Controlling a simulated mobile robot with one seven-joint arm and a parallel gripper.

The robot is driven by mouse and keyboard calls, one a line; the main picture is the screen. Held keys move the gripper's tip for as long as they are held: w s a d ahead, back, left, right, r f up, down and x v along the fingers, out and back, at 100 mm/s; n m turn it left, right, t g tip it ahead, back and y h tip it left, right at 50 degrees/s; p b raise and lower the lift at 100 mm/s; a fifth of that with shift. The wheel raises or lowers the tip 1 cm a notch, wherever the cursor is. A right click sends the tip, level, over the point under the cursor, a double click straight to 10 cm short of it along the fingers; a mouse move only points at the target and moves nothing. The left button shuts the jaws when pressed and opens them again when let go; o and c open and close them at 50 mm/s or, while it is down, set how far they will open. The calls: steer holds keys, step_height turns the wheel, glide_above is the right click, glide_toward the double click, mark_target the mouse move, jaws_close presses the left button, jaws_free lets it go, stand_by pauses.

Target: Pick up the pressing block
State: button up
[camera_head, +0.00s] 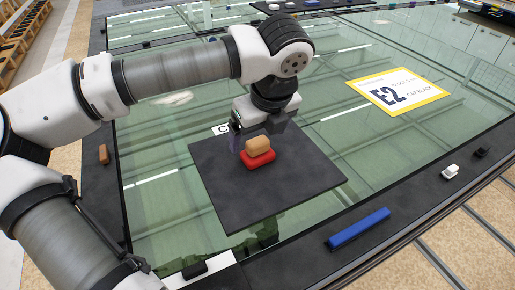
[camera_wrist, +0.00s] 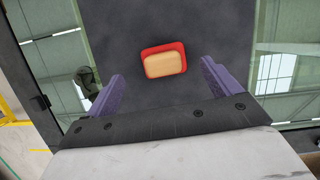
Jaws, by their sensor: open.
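A tan block with rounded edges (camera_head: 258,146) lies on a red piece (camera_head: 260,161) on a dark square mat (camera_head: 285,192). I take this stack to be the pressing block, but cannot tell which part bears that name. In the wrist view the tan block (camera_wrist: 164,65) sits inside the red rim (camera_wrist: 163,47), between and beyond my purple fingertips. My gripper (camera_wrist: 162,72) is open and empty, with clear gaps on both sides of the stack. In the head view my gripper (camera_head: 262,131) hangs above and just behind the stack; one finger is mostly hidden.
The mat lies on a large glass pane (camera_head: 165,205) in a dark frame. A yellow-bordered E2 card (camera_head: 397,91) lies on the right. A blue bar (camera_head: 358,228), a white piece (camera_head: 450,171), a black piece (camera_head: 481,152) and a brown block (camera_head: 103,154) rest on the frame.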

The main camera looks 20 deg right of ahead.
mark_target(258, 140)
steer(key=shift+p+x, duration=1.15)
steer(key=shift+x, duration=1.6)
steer(key=shift+w+d+r, duration=0.1)
steer(key=shift+w+d, duration=0.05)
steer(key=shift+w, duration=0.05)
steer(key=c, duration=1.1)
steer(key=shift+r, duration=0.1)
steer(key=shift+c, duration=0.2)
step_height(258, 140, up, 20)
steer(key=b, duration=0.3)
